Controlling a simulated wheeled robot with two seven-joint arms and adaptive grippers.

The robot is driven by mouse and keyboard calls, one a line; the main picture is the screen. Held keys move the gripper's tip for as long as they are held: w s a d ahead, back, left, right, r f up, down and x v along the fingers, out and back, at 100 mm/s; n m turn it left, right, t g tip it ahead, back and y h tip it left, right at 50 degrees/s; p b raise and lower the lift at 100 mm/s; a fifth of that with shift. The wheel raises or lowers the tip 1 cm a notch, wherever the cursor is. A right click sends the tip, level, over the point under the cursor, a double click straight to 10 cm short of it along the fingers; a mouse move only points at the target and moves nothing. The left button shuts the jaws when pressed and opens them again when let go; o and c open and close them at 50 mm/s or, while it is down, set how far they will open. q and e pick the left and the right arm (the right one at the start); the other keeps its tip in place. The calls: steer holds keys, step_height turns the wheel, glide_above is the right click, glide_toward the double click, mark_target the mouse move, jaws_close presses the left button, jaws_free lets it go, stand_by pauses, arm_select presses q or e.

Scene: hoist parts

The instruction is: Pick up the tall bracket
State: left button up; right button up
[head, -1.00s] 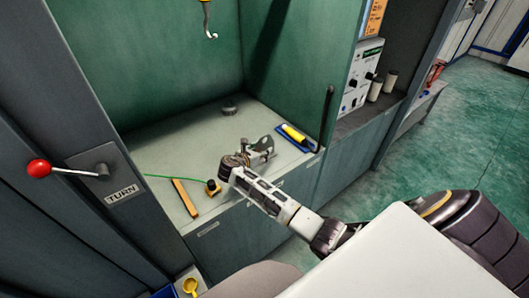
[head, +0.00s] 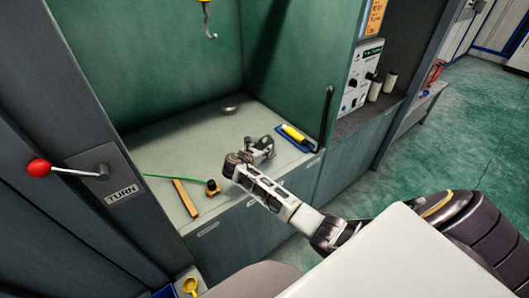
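My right arm comes in from the lower right, and my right gripper (head: 262,151) is low over the front right part of the worktop. A small grey metal piece (head: 267,142) shows right at the gripper's far side; it looks like the tall bracket, mostly hidden by the gripper. I cannot tell whether the fingers are closed on it or only beside it. My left gripper is not in view.
On the worktop (head: 160,160) lie a yellow-handled tool on a blue pad (head: 294,134), a round grey part (head: 230,109), a yellow-black tape measure (head: 212,187) and a wooden strip (head: 185,197). A hook (head: 210,28) hangs above. A red-knobbed lever (head: 39,168) stands left.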

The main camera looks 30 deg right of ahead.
jaws_close()
steer(key=shift+r, duration=0.15)
step_height(320, 180, up, 10)
stand_by(0.9)
stand_by(0.4)
